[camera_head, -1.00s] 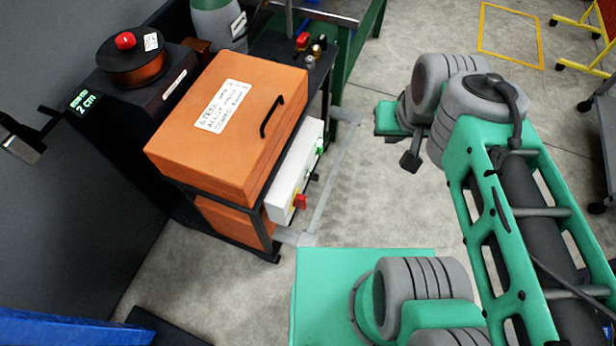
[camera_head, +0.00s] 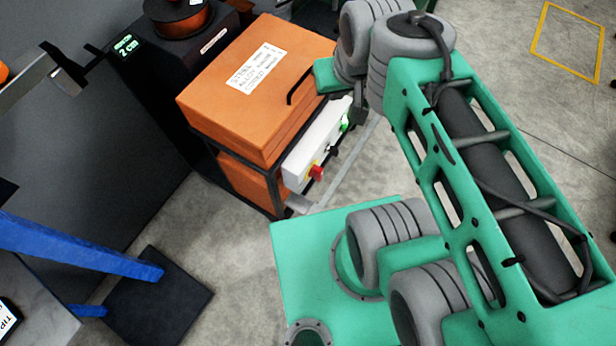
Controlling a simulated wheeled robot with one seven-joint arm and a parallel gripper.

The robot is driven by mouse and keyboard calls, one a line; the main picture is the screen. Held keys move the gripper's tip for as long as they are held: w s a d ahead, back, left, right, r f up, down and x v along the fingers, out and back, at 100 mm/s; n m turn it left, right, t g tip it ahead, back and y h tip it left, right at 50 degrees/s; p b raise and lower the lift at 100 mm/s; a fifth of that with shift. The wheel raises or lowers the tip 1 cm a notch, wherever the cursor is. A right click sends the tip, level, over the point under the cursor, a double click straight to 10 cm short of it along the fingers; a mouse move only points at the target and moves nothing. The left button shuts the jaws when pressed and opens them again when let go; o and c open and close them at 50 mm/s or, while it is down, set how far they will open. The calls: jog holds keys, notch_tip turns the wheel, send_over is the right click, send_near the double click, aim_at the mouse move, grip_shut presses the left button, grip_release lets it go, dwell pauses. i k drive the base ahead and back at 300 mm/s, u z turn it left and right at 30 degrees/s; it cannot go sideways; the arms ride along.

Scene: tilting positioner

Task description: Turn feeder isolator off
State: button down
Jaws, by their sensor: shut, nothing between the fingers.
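A red rotary knob on a yellow backing (camera_head: 316,172), which looks like the isolator, sits at the near end of a white control box (camera_head: 305,158). The box is fixed to the side of a black-framed stand. Its exact handle angle is too small to tell. My gripper (camera_head: 359,114) is shut and empty. It is a small dark shape below my wrist, beyond the far end of the white box and apart from the red knob. Its fingertips are hard to make out.
An orange case (camera_head: 255,85) with a label and black handle lies on the stand. A dark feeder (camera_head: 150,80) with a spool and a "2 cm" display stands behind it. A green part (camera_head: 344,124) is on the box's far end. Blue bars (camera_head: 80,245) are at left.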

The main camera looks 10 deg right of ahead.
aim_at(316, 172)
jog(key=z, duration=1.55)
jog(key=k, duration=1.1)
jog(key=u, duration=1.8)
jog(key=i, duration=0.5)
